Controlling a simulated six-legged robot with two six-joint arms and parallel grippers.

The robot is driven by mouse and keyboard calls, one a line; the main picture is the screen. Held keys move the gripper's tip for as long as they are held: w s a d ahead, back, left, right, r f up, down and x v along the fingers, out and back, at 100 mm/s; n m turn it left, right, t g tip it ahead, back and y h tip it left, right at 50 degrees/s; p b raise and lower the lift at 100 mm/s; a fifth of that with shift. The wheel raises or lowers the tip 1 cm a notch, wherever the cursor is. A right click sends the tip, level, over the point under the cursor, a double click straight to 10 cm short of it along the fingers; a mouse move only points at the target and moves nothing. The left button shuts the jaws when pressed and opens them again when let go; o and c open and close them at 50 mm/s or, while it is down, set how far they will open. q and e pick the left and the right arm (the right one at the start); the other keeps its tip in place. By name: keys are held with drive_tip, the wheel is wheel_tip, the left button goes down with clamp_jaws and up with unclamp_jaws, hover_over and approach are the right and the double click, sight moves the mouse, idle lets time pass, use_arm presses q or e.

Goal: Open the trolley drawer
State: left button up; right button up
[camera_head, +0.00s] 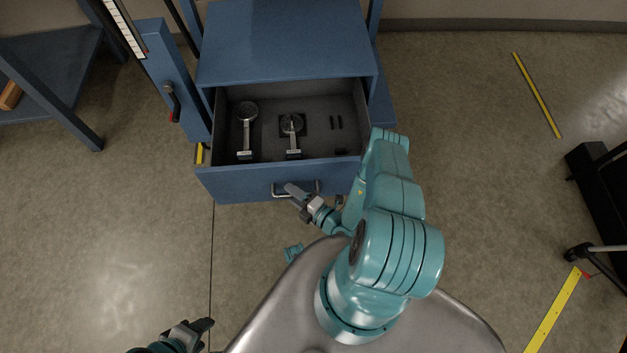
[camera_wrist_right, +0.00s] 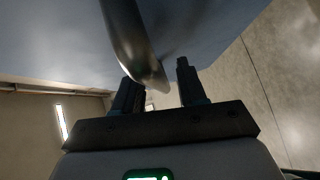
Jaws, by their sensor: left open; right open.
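The blue trolley (camera_head: 285,45) stands at the top middle of the head view. Its drawer (camera_head: 240,187) is pulled out, and its grey inside shows. The drawer's metal handle (camera_head: 281,193) is on the front face. My right gripper (camera_head: 294,190) is at the handle, with open fingers. In the right wrist view the handle (camera_wrist_right: 133,45) comes down between the open fingers (camera_wrist_right: 158,85), nearer the left one; whether they touch I cannot tell. My left gripper (camera_head: 205,328) is open and empty at the bottom left of the head view, far from the drawer.
Two gauge-like tools, one left (camera_head: 246,128) and one in the middle (camera_head: 292,135), lie in the drawer. A blue bench (camera_head: 60,85) stands at the left. A black stand (camera_head: 595,195) is at the right. Yellow strips mark the floor, which is otherwise mostly clear.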

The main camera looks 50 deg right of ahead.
drive_tip(key=s+a+r+p, duration=0.1)
drive_tip(key=s+r, duration=0.1)
drive_tip(key=s, duration=1.4)
drive_tip(key=shift+p, duration=0.35)
drive_tip(key=shift+r, duration=0.15)
